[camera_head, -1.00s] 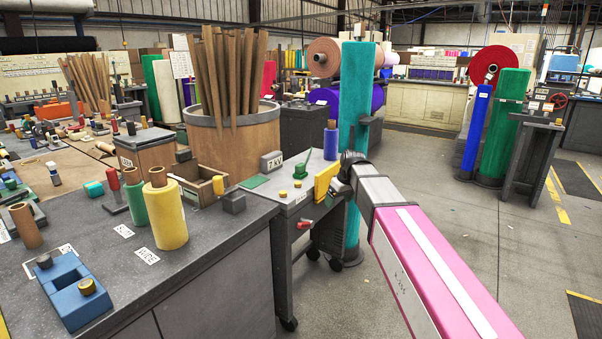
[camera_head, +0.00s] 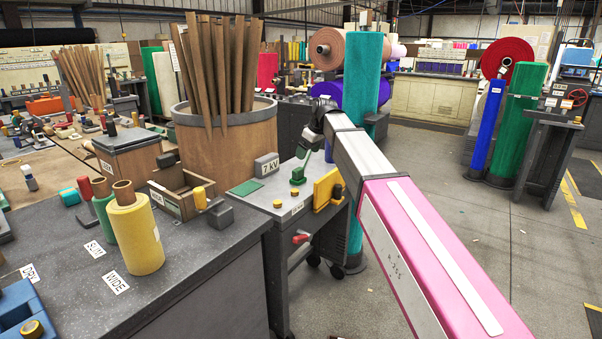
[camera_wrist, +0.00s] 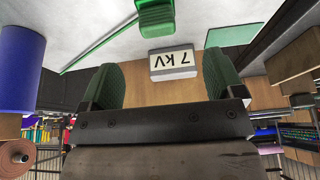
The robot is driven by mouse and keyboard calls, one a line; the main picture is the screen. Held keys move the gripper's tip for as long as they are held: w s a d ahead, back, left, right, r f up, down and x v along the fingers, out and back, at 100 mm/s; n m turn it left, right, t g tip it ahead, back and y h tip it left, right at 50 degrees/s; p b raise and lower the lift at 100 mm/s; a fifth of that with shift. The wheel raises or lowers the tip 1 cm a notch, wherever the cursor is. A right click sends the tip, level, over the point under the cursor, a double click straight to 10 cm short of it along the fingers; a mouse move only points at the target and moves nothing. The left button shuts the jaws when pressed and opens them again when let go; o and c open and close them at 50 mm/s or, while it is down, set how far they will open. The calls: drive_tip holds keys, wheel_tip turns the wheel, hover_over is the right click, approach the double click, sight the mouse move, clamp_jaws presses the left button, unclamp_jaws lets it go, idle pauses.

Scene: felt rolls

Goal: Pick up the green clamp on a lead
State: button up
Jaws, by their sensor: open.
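The green clamp (camera_head: 298,177) stands on the top of the grey cart (camera_head: 262,196), behind two small yellow knobs. In the wrist view the clamp (camera_wrist: 157,17) shows at the top edge, partly cut off, with a thin green lead running down to the left. My gripper (camera_wrist: 161,80) has two green fingers spread apart with nothing between them. In the head view my gripper sits at the end of my arm, just above and beside the clamp, and its fingers are hard to make out there. The clamp is apart from the fingers in the wrist view.
A "7 KV" block (camera_head: 267,165) and a flat green pad (camera_head: 246,187) lie on the cart near the clamp. A yellow plate (camera_head: 326,189) stands at the cart's right edge. A tall teal roll (camera_head: 366,75) rises behind my arm. Open floor lies to the right.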

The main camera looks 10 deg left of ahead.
sight(298, 168)
drive_tip(key=x, duration=0.4)
drive_tip(key=w+x, duration=0.1)
drive_tip(key=shift+a+f, duration=0.25)
drive_tip(key=shift+a, duration=0.05)
drive_tip(key=x, duration=0.5)
drive_tip(key=shift+a+r, duration=0.15)
drive_tip(key=shift+a, duration=0.15)
drive_tip(key=c, duration=1.2)
